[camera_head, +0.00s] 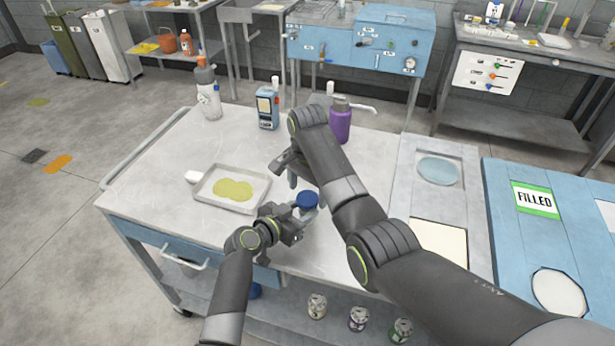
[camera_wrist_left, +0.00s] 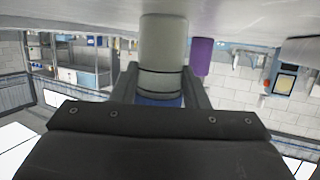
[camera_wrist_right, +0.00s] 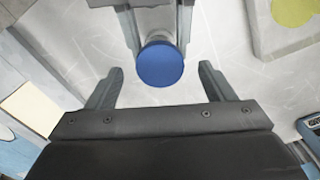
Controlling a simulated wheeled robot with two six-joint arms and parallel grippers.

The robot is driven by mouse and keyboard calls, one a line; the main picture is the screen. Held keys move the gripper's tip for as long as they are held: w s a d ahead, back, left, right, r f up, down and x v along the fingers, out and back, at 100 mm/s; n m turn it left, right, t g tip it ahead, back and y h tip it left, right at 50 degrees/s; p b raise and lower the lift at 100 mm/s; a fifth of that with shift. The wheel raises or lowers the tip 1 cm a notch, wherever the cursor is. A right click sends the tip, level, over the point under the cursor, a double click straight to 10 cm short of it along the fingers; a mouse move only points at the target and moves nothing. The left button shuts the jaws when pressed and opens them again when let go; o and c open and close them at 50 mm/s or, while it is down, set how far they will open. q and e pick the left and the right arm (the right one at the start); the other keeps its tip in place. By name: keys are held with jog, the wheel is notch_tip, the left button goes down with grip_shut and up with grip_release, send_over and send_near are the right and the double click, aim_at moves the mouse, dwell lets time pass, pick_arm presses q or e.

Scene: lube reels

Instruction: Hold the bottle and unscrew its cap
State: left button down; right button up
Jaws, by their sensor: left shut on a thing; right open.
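The pale bottle (camera_wrist_left: 163,42) stands upright on the worktable (camera_head: 155,185), with its blue cap (camera_head: 307,200) on top. The cap also shows from above in the right wrist view (camera_wrist_right: 160,63). My left gripper (camera_head: 301,221) is shut on the bottle from the side, just below the cap; its fingers flank the bottle in the left wrist view (camera_wrist_left: 161,80). My right gripper (camera_head: 291,176) is open above the cap. In the right wrist view its fingers (camera_wrist_right: 160,72) stand apart on both sides of the cap, with clear gaps.
A tray with a yellow-green patch (camera_head: 228,205) lies left of the bottle. A purple bottle (camera_head: 340,124), a blue handheld device (camera_head: 267,112) and a grey-white bottle (camera_head: 208,100) stand farther back. A blue panel marked FILLED (camera_head: 537,258) is at right.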

jog(key=shift+f, duration=0.75)
